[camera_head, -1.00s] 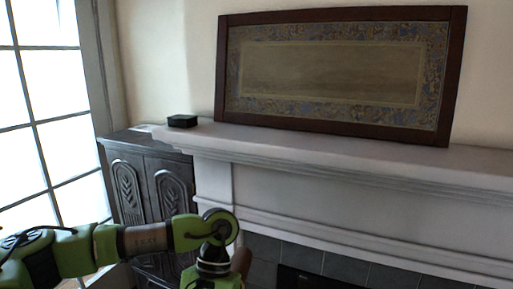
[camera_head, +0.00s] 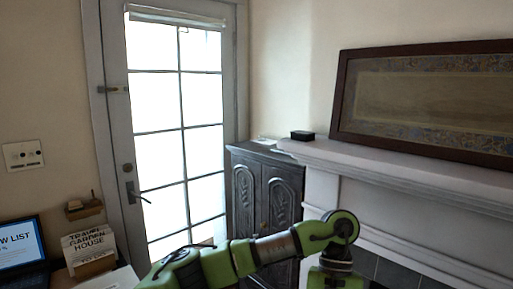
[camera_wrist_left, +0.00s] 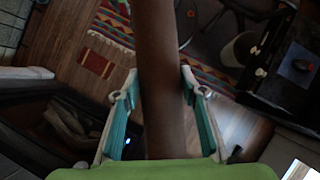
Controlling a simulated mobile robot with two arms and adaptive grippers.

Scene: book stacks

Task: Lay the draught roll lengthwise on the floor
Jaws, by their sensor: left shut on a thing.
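The draught roll (camera_wrist_left: 160,110) is a long brown cylinder. In the left wrist view it runs from the top edge down between the teal fingers of my left gripper (camera_wrist_left: 160,76), which is shut on it. The wooden floor (camera_wrist_left: 68,32) lies below, with the roll held above it. In the head view my left arm reaches in from the bottom, and its gripper is cut off by the lower edge. My right gripper is not in view.
A glazed door (camera_head: 117,160) stands left of a dark carved cabinet (camera_head: 247,160) and a white mantel (camera_head: 400,170). A laptop (camera_head: 18,245) is at the lower left. A striped rug (camera_wrist_left: 210,65) and a small red mat (camera_wrist_left: 97,63) lie on the floor.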

